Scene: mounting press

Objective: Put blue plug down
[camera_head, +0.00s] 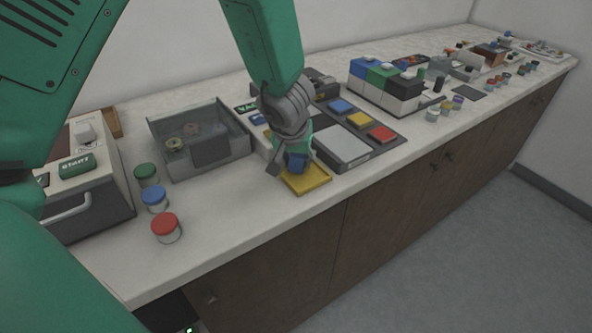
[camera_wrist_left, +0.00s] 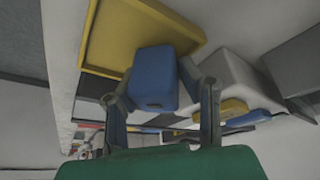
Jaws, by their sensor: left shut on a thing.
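The blue plug (camera_head: 296,161) is a small blue block held in my left gripper (camera_head: 289,165). My left gripper is shut on it, just over the yellow tray (camera_head: 312,182) near the counter's front edge. In the left wrist view, the blue plug (camera_wrist_left: 154,78) sits between the two fingers of the left gripper (camera_wrist_left: 160,90), and it overlaps the yellow tray (camera_wrist_left: 104,35). I cannot tell whether the plug touches the tray. My right gripper is not in view.
A grey device with a white plate (camera_head: 342,146) and blue, yellow and red pads (camera_head: 382,133) stands right of the tray. A clear-walled bin (camera_head: 240,137) is to the left. Jars with green, blue and red lids (camera_head: 165,222) stand at the front left, beside a START machine (camera_head: 90,180).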

